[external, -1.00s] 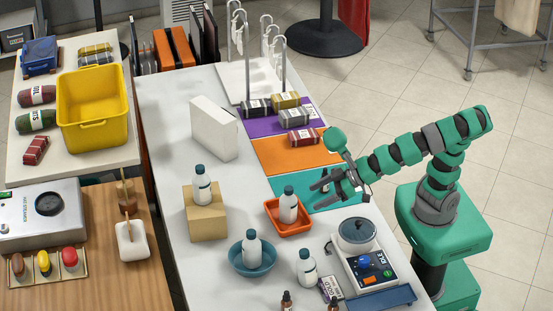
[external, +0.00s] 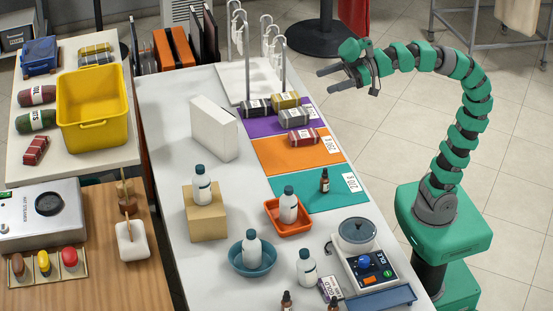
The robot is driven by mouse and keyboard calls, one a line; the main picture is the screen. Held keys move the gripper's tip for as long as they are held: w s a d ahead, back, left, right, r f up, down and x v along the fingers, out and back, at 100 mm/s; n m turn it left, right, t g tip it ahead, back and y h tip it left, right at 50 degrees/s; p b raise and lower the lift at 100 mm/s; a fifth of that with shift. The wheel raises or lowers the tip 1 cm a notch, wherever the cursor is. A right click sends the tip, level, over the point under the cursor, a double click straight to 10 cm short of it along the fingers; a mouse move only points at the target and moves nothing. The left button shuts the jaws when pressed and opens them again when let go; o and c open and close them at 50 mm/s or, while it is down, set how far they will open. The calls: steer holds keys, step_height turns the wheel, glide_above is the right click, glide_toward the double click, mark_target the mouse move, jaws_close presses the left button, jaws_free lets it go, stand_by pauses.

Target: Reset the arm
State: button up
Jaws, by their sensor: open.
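My gripper (external: 326,80) is open and empty. It is raised in the air at the upper right of the long white table, with its fingers pointing left. My arm (external: 470,110) rises from its green base at the right and arches over to the gripper. A small dark brown bottle (external: 324,182) stands upright on the teal mat (external: 299,197), apart from the gripper and well below it.
An orange mat (external: 272,155) and a purple mat (external: 260,122) hold rolled bundles. White bottles stand on a cardboard box (external: 207,220), in an orange tray (external: 289,229), in a blue bowl (external: 251,267) and on the table. A scale (external: 362,262) is at the front right. Hanger stands (external: 283,66) rise behind.

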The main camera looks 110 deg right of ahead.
step_height(320, 180, up, 9)
steer(key=p, duration=0.9)
